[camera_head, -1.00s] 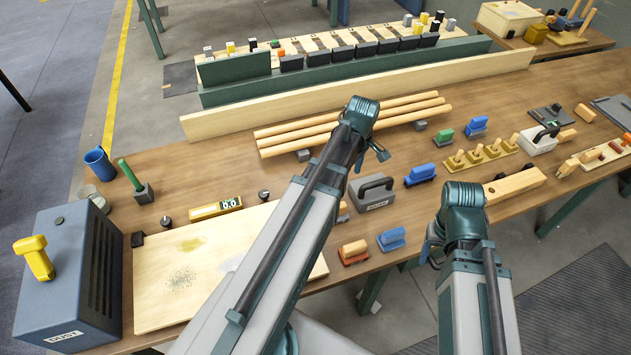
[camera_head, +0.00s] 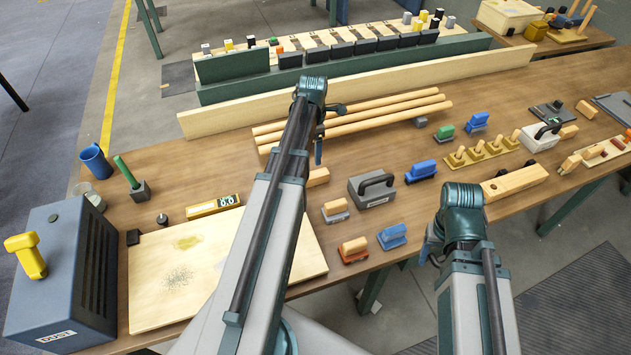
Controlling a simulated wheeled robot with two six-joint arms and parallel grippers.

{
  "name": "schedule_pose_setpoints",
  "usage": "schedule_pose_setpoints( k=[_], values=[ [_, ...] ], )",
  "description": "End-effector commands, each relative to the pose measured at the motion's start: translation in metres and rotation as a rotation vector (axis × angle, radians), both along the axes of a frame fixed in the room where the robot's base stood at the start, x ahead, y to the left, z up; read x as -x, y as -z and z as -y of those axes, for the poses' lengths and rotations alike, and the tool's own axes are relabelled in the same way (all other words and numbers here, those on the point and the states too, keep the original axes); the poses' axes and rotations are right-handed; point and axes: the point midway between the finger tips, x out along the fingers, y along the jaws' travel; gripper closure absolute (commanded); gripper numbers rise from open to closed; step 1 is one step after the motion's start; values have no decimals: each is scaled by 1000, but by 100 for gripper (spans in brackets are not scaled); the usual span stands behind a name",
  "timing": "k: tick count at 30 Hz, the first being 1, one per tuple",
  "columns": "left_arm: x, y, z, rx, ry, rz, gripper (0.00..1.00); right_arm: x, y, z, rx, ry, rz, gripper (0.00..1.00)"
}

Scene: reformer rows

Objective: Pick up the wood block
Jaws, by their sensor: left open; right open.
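A small plain wood block (camera_head: 318,177) lies on the workbench in the head view, just right of my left forearm; its left end may be covered by the arm. My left gripper (camera_head: 318,152) shows only in part as a dark narrow shape hanging down beside my arm, above and beyond this block. It is open and appears empty. Similar wood blocks (camera_head: 586,110) and (camera_head: 568,132) lie far right.
Long dowels (camera_head: 385,112) lie behind the block. A pale board (camera_head: 185,270) lies left. A long plank (camera_head: 400,90) bounds the back.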

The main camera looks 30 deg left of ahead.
Motion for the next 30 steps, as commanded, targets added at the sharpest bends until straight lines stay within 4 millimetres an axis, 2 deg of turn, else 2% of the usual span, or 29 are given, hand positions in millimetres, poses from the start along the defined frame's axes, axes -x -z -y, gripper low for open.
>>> schedule_pose_setpoints(
  k=[1, 12, 23, 30],
  values=[
    [0, 15, 0, 0, 1, 0, 22, 0, 15, 0, 0, 0, 0, 38],
    [0, 63, 1, 0, 1, 0, 22, 0, 63, 0, 0, 0, 0, 38],
    [0, 69, 1, 0, 2, 0, 22, 0, 69, 0, 0, 0, 0, 38],
    [0, 94, 6, 0, 2, 0, 22, 0, 94, 0, 0, 0, 0, 38]
  ],
)
